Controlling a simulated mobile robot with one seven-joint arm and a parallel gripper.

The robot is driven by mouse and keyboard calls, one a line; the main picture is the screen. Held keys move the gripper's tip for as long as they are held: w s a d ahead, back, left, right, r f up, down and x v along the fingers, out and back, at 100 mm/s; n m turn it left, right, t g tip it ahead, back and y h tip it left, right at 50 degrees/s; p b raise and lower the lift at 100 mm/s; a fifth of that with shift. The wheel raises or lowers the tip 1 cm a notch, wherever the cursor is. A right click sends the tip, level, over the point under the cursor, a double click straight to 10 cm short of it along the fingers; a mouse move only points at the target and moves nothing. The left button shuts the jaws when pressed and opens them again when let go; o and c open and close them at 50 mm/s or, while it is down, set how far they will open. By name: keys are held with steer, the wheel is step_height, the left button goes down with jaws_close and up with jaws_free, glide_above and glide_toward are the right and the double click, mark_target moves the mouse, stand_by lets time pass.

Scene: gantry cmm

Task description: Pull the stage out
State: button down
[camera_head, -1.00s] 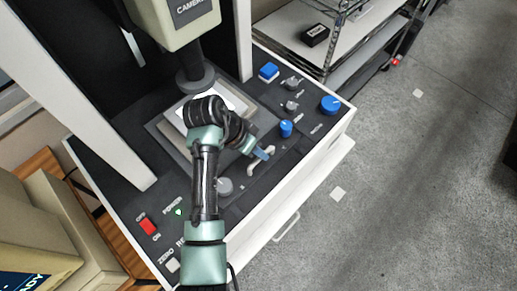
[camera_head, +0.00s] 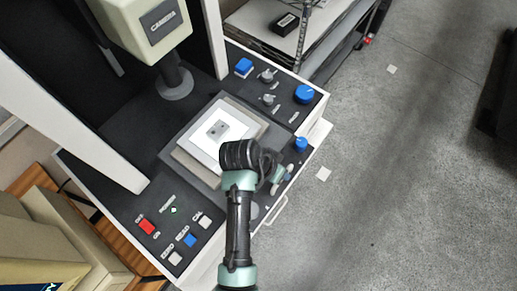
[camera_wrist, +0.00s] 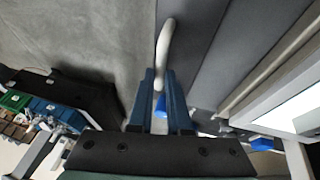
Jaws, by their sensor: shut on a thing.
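The stage is a flat sliding plate with a bright white square (camera_head: 198,141) bearing a small grey part (camera_head: 217,129). A pale curved handle (camera_wrist: 165,40) is at its front edge. My gripper (camera_head: 284,174) is at the front of the machine, and its blue fingers are closed around the handle in the wrist view (camera_wrist: 161,88). In the head view my wrist hides the stage's near right corner and most of the handle.
Knobs and a blue button (camera_head: 244,67) line the machine's right side; a large blue knob (camera_head: 305,94) is near its corner. A red power switch (camera_head: 147,226) is at the front left. The camera column (camera_head: 172,80) stands behind the stage. Open floor (camera_head: 400,180) lies right.

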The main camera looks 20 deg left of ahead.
steer(key=shift+s+d+r, duration=0.1)
steer(key=shift+d+r, duration=0.05)
steer(key=shift+d, duration=0.15)
steer(key=shift+a, duration=0.1)
steer(key=c, duration=0.9)
jaws_free()
steer(key=shift+o, duration=0.2)
steer(key=b+v, duration=0.2)
steer(key=v, duration=1)
steer(key=shift+s+r, duration=0.2)
steer(key=shift+r, duration=0.1)
steer(key=shift+a, duration=0.1)
